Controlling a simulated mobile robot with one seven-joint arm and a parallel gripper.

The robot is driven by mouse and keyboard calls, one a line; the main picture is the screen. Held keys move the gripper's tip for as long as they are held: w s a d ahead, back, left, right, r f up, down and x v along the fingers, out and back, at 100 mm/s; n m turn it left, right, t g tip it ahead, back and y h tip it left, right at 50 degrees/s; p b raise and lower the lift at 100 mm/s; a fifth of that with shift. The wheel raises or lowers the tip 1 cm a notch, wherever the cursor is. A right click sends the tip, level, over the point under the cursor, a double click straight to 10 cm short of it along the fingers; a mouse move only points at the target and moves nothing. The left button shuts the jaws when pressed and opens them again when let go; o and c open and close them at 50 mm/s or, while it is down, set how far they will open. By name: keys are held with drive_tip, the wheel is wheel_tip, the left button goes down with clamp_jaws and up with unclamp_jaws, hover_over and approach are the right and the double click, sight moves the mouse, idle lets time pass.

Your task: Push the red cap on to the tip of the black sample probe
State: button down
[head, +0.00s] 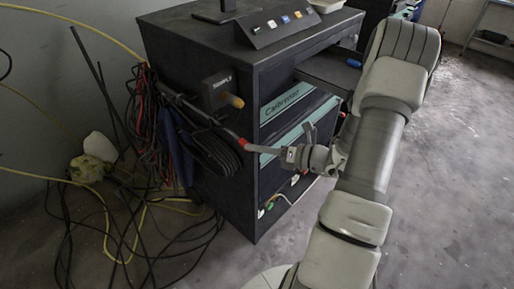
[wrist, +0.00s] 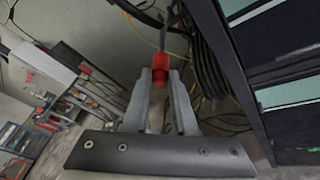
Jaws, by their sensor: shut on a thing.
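The red cap (wrist: 161,66) sits between the fingertips of my gripper (wrist: 161,78) in the wrist view. In the head view the cap (head: 242,142) is a small red spot at the end of my gripper (head: 250,147), left of the cabinet's front corner. My gripper is shut on the cap. The sample probe (head: 200,113) shows as a thin dark grey rod slanting down to the cap. In the wrist view the probe (wrist: 164,38) runs in line into the cap's far end. The cap hides the probe's tip, so how deep it sits cannot be told.
A black cabinet (head: 197,62) stands right beside my gripper. Coiled black hoses and red cables (head: 160,130) hang on its left side. A grey box with an orange knob (head: 220,90) sticks out above the probe. Loose cables (head: 120,230) cover the floor at left.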

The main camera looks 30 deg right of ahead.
drive_tip(key=shift+w+a+r, duration=0.1)
drive_tip(key=shift+w+a, duration=0.1)
drive_tip(key=shift+w, duration=0.35)
drive_tip(key=c, duration=0.6)
unclamp_jaws()
drive_tip(key=shift+c, duration=0.2)
drive_tip(key=p+v, duration=0.1)
drive_tip(key=v, duration=1.6)
drive_tip(key=shift+s+d, duration=0.15)
drive_tip(key=shift+d, duration=0.05)
drive_tip(key=shift+r, duration=0.1)
